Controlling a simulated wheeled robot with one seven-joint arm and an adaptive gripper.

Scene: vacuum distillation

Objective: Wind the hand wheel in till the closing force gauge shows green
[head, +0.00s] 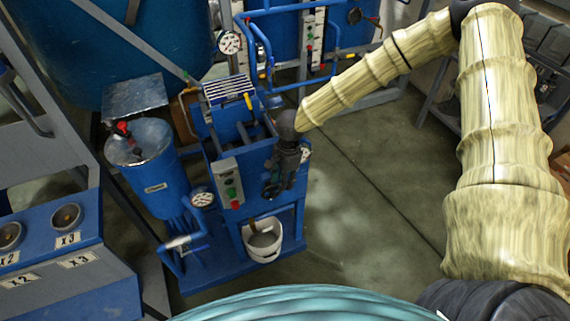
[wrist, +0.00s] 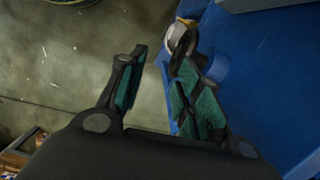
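My gripper (head: 273,184) is at the front right of the blue machine (head: 222,160), pointing down. In the wrist view its two fingers (wrist: 160,88) stand apart with nothing visible between them. In the head view my gripper hides most of that spot. A round white gauge (head: 305,153) peeks out right of my gripper, and another gauge (head: 203,197) is on the machine's left. I cannot tell which shows closing force; no green reading is legible.
A control box (head: 229,183) with buttons is on the machine front. A white bucket (head: 263,240) stands below. A blue cylindrical vessel (head: 157,170) is left of the machine, and a labelled blue panel (head: 50,235) is nearer left. Floor (head: 350,215) to the right is clear.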

